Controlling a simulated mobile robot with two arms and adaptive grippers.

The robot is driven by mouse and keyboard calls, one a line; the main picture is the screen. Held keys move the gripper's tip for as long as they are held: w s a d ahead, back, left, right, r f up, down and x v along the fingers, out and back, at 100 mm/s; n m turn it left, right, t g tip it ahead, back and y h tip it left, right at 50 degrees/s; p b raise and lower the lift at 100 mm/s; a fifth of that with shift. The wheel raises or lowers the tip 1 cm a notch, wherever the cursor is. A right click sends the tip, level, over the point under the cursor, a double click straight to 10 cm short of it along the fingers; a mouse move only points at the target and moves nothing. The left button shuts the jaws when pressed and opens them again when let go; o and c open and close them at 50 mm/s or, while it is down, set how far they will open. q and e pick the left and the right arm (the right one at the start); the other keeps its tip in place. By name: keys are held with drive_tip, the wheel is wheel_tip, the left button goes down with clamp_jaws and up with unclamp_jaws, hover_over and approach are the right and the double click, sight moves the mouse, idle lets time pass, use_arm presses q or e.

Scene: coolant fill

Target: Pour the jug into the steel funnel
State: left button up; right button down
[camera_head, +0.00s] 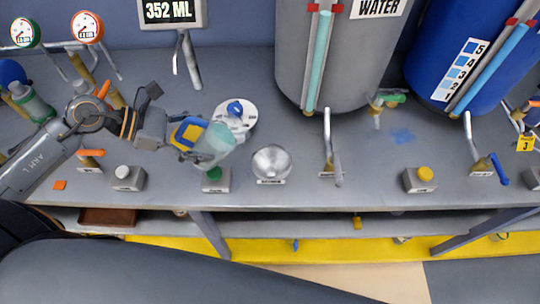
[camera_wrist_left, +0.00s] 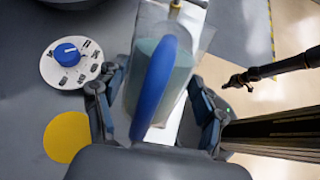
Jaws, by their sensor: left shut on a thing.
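The jug (camera_head: 216,146) is translucent with pale greenish liquid. In the left wrist view the jug (camera_wrist_left: 181,75) shows its thick blue handle toward the camera. My left gripper (camera_head: 192,137) is shut on the jug, with a finger on each side of it in the left wrist view (camera_wrist_left: 160,115). The jug is held left of the steel funnel (camera_head: 271,161), a shiny round bowl on the bench, and apart from it. I cannot tell the jug's exact tilt. I see no stream of liquid.
A white dial with a blue knob (camera_head: 235,110) lies behind the jug. A green-button box (camera_head: 215,180) is partly below it. A display (camera_head: 172,12) reads 352 ML. A grey WATER tank (camera_head: 345,60) and blue tank (camera_head: 470,60) stand behind. Taps stand right of the funnel.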

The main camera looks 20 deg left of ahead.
use_arm(q)
drive_tip(key=shift+w+d+r+y+p, duration=0.2)
drive_tip(key=shift+d+y+p, duration=0.25)
drive_tip(key=shift+d, duration=0.1)
drive_tip(key=shift+a+y+p, duration=0.1)
drive_tip(key=shift+y+p, duration=0.25)
drive_tip(key=shift+p, duration=0.15)
drive_tip(key=shift+d+r+g+y+p, duration=0.1)
drive_tip(key=shift+d+g+y+p, duration=0.25)
drive_tip(key=shift+d+g+y, duration=0.05)
drive_tip(key=shift+a+p, duration=0.25)
drive_tip(key=shift+p, duration=0.05)
drive_tip(key=shift+d+y+p, duration=0.3)
drive_tip(key=shift+y, duration=0.2)
drive_tip(key=shift+a, duration=0.2)
drive_tip(key=shift+w+d+p, duration=0.1)
drive_tip(key=shift+d+p, duration=0.15)
drive_tip(key=shift+p, duration=0.25)
drive_tip(key=shift+a+y, duration=0.15)
drive_tip(key=shift+y, duration=0.15)
